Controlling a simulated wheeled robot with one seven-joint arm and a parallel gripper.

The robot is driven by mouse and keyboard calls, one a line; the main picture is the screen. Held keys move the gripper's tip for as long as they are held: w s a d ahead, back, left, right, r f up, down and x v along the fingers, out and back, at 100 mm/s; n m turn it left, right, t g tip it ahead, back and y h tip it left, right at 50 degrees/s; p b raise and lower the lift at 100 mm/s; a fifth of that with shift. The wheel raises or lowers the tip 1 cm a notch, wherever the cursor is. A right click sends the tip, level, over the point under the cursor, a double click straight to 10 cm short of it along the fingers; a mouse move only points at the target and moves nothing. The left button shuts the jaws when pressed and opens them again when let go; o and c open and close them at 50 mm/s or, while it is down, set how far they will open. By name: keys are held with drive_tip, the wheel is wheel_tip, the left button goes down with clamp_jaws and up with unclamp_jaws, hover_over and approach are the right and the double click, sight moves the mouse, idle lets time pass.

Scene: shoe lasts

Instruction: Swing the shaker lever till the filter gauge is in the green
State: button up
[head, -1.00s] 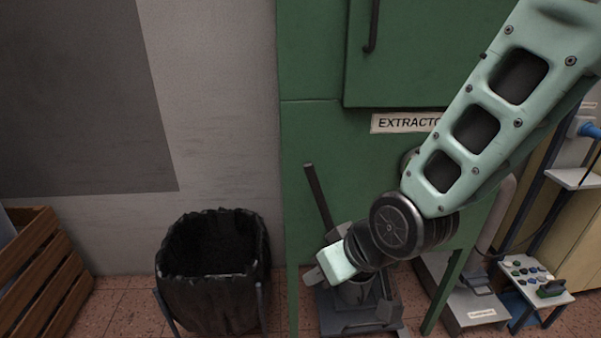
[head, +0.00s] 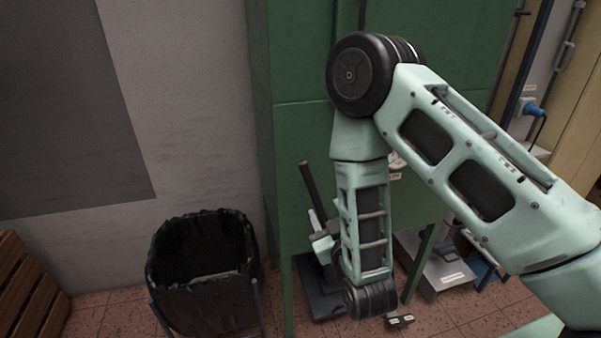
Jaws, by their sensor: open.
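The shaker lever (head: 312,187) is a dark bar that leans up and left in front of the green extractor cabinet (head: 300,130). Its lower end is hidden by my gripper. My gripper (head: 318,230) shows only in part, left of my forearm, with its pale fingers at the lower part of the lever. It is open; whether it touches the lever I cannot tell. The filter gauge cannot be made out; my arm covers the cabinet's middle, and only a small pale patch shows beside it.
A bin with a black liner (head: 205,270) stands left of the cabinet. A wooden crate (head: 30,290) is at the lower left. A grey floor unit (head: 440,270) stands right of the cabinet leg. A small dark object (head: 400,321) lies on the tiled floor.

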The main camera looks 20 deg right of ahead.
sight(309, 179)
drive_tip(key=w+p, duration=0.5)
drive_tip(key=w, duration=1.2)
drive_tip(key=shift+w, duration=0.1)
clamp_jaws()
